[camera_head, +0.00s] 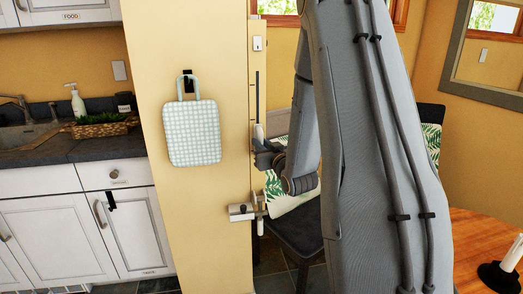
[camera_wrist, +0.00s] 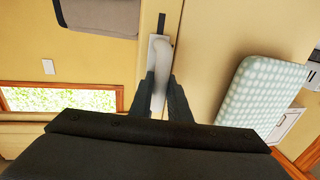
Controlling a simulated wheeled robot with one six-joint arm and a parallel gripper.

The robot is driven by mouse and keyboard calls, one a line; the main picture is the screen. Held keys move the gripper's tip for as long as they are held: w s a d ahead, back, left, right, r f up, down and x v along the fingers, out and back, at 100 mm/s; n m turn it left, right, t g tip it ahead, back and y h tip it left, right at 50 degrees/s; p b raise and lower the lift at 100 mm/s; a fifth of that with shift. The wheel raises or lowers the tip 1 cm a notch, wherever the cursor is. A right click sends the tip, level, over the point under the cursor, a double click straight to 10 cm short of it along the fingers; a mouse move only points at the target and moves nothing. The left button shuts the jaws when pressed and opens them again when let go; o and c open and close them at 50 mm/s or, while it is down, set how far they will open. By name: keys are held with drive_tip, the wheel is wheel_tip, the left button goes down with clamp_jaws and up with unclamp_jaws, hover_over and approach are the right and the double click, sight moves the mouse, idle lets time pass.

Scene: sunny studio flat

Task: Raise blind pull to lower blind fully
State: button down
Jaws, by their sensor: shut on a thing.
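The blind pull (camera_head: 258,131) is a small pale handle on the narrow edge of the yellow wall, below a dark vertical slot (camera_head: 257,92). My gripper (camera_head: 264,146) is at the pull and shut on it. In the wrist view the pale pull (camera_wrist: 161,62) stands between the two dark fingers of my gripper (camera_wrist: 163,88). The window (camera_head: 278,7) shows only in part at the top, beside my arm. I cannot make out the blind itself.
A checked pot holder (camera_head: 194,133) hangs on the wall left of the pull. A pale bracket-like fitting (camera_head: 243,212) juts out below. A dark chair with a leaf-print cushion (camera_head: 277,188) stands behind my arm. A wooden table (camera_head: 475,240) is at right.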

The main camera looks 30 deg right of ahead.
wheel_tip(320, 180, up, 20)
drive_tip(key=p, duration=0.8)
drive_tip(key=shift+p, duration=0.3)
drive_tip(key=shift+r, duration=0.15)
drive_tip(key=c, duration=1.9)
unclamp_jaws()
drive_tip(key=shift+o, duration=1.2)
drive_tip(key=s+b, duration=0.2)
drive_tip(key=s, duration=0.5)
drive_tip(key=shift+s+a, duration=0.35)
drive_tip(key=shift+s, duration=0.05)
